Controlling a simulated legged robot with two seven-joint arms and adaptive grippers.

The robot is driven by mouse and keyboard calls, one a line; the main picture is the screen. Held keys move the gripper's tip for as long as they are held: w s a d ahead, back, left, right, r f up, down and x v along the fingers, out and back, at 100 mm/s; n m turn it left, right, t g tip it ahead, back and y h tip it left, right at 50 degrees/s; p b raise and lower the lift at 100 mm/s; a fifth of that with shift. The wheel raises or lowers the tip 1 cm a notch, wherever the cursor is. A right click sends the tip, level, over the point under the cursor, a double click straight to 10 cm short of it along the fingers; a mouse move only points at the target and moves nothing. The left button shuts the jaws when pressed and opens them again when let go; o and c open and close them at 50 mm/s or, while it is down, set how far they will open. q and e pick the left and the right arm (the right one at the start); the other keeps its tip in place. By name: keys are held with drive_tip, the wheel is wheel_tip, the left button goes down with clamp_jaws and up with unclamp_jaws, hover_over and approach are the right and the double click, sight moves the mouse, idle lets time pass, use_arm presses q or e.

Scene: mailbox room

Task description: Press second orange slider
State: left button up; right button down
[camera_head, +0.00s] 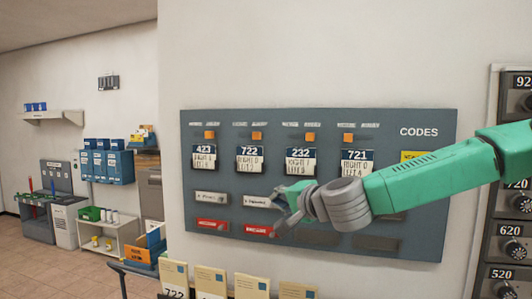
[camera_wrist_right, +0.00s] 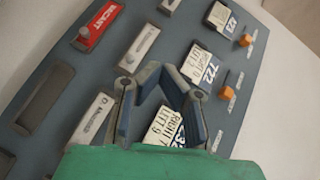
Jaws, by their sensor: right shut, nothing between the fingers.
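The grey wall panel (camera_head: 320,118) carries a row of orange sliders near its top edge. The second orange slider from the left (camera_head: 257,136) sits above the card marked 722 (camera_head: 249,158); it also shows in the right wrist view (camera_wrist_right: 198,93) beside the same card. The first orange slider (camera_head: 209,135) is above card 423. My right gripper (camera_head: 277,208) is shut and empty, in front of the panel's lower middle, below and right of the second slider. Its fingers also show in the wrist view (camera_wrist_right: 157,76), apart from that slider. My left gripper is out of view.
Two more orange sliders (camera_head: 310,137) (camera_head: 348,138) are on the right. Red labelled plates (camera_head: 212,225) lie along the panel's lower left. Yellow cards (camera_head: 173,272) stand below the panel. Dark mailboxes (camera_head: 515,95) are at the far right. Blue bins (camera_head: 107,164) are at the left.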

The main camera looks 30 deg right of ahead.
drive_tip(key=d+r+m+t, duration=0.1)
drive_tip(key=d+r+m, duration=0.1)
drive_tip(key=r, duration=0.5)
drive_tip(key=s+d+r+m+t+h, duration=0.1)
drive_tip(key=d+r+m, duration=0.1)
drive_tip(key=d+r, duration=0.2)
wheel_tip(320, 180, up, 3)
drive_tip(key=shift+s+d+f+t+p, duration=0.15)
drive_tip(key=shift+s+d+t+p, duration=0.15)
drive_tip(key=shift+p, duration=0.15)
drive_tip(key=shift+a, duration=0.15)
